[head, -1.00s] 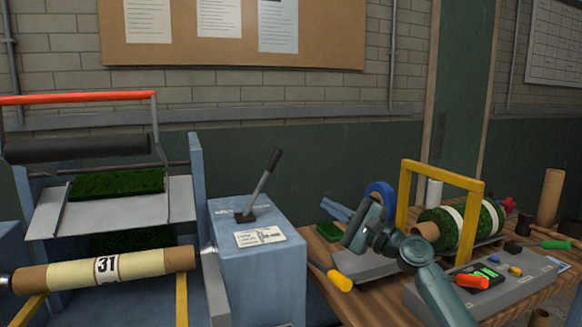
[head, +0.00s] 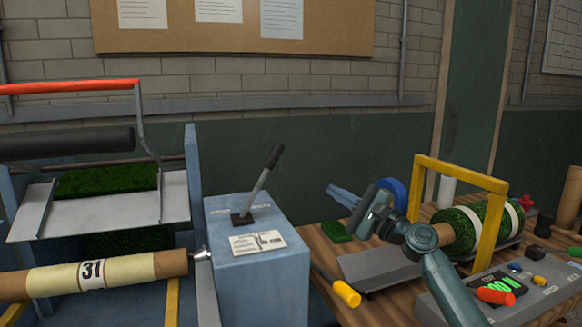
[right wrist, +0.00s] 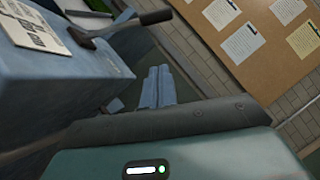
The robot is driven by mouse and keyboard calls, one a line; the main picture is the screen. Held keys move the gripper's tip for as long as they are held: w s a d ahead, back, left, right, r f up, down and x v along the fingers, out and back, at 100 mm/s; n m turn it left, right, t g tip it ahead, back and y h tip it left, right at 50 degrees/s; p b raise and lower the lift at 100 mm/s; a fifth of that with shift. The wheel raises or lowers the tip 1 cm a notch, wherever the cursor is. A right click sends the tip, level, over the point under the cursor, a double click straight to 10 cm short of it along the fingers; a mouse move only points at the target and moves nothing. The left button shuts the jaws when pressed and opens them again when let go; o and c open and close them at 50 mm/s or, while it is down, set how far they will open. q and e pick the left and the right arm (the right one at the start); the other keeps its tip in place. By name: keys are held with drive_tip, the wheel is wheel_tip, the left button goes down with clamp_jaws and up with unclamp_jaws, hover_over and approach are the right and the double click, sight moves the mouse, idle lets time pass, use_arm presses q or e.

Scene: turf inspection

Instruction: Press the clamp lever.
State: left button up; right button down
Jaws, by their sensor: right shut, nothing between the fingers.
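The clamp lever (head: 262,185) is a grey rod with a black grip. It stands on a blue box (head: 240,262) and leans up to the right. The lever also shows at the top left of the right wrist view (right wrist: 130,25), its black grip pointing right. My right gripper (head: 334,190) is right of the lever in the head view, apart from it, with its pale blue fingers together and empty. My left gripper is not in view.
A blue machine with a red bar (head: 70,87) and a roll marked 31 (head: 125,269) stands left of the box. On the wooden bench at right are a yellow frame (head: 460,172), a turf roll (head: 470,222) and a yellow-handled tool (head: 347,293).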

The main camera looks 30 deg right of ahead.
sight(263, 180)
use_arm(q)
drive_tip(key=p, duration=0.2)
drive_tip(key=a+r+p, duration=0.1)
drive_tip(key=p, duration=0.1)
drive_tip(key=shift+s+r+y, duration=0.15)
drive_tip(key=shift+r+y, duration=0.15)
use_arm(e)
drive_tip(key=s+a+r+x, duration=0.1)
drive_tip(key=a+x, duration=0.1)
drive_tip(key=x, duration=1)
drive_tip(key=shift+w+a+r, duration=0.2)
drive_tip(key=shift+w+r, duration=0.05)
drive_tip(key=shift+w, duration=0.05)
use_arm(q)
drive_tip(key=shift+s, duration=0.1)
use_arm(e)
drive_tip(key=shift+w+r, duration=0.1)
drive_tip(key=shift+w, duration=0.05)
